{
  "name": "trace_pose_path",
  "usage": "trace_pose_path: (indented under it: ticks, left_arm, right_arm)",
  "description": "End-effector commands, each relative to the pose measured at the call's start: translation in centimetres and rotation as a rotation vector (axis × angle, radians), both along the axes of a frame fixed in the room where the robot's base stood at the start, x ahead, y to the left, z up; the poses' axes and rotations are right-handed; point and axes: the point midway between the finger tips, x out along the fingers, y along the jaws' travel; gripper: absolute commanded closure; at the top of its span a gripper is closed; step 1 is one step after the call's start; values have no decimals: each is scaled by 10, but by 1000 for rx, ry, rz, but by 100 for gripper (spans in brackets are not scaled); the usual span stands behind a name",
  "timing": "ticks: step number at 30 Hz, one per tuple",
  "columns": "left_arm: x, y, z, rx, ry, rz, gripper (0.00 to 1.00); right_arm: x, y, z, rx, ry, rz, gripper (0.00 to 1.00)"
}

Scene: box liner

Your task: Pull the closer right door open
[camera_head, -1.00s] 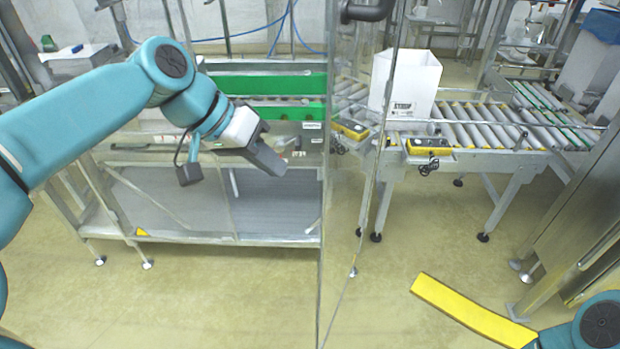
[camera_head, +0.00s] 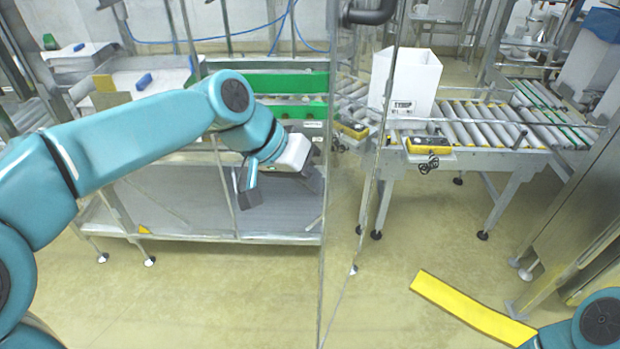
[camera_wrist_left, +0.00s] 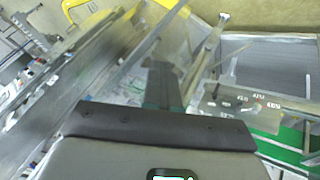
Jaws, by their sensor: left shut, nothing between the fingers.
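A clear panel with thin metal edges, which looks like the door (camera_head: 323,255), stands upright in the middle of the head view. A second slanting edge runs just to its right. How far the door stands open I cannot tell. My left gripper (camera_head: 316,172) is beside the panel's left edge, partly hidden by its own wrist; whether it touches the edge is unclear. In the left wrist view my gripper fingers (camera_wrist_left: 163,84) are together and empty, with blurred metal frame bars beyond them. My right arm shows only at the lower right corner; its gripper is out of view.
A roller conveyor (camera_head: 480,125) with a white box (camera_head: 405,85) stands behind at right. A metal bench (camera_head: 190,210) with green rails (camera_head: 285,82) is behind my left arm. A yellow strip (camera_head: 470,308) lies at lower right.

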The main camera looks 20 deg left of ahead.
Motion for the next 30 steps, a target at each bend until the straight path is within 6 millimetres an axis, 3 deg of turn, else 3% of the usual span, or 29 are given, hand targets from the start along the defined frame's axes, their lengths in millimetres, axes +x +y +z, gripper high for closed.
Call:
trace_pose_path:
  ticks: [9,15,19,30]
  left_arm:
    - [-5,-89,1,2,3,-11,100]
    - [-3,-130,1,-1,1,-6,100]
    - [-2,-139,0,-1,1,-3,100]
    - [-2,-139,-1,-1,1,-2,100]
  right_arm:
    - [0,0,11,0,0,0,57]
    - [0,0,19,0,0,0,57]
    - [0,0,19,0,0,0,57]
    - [0,0,19,0,0,0,57]
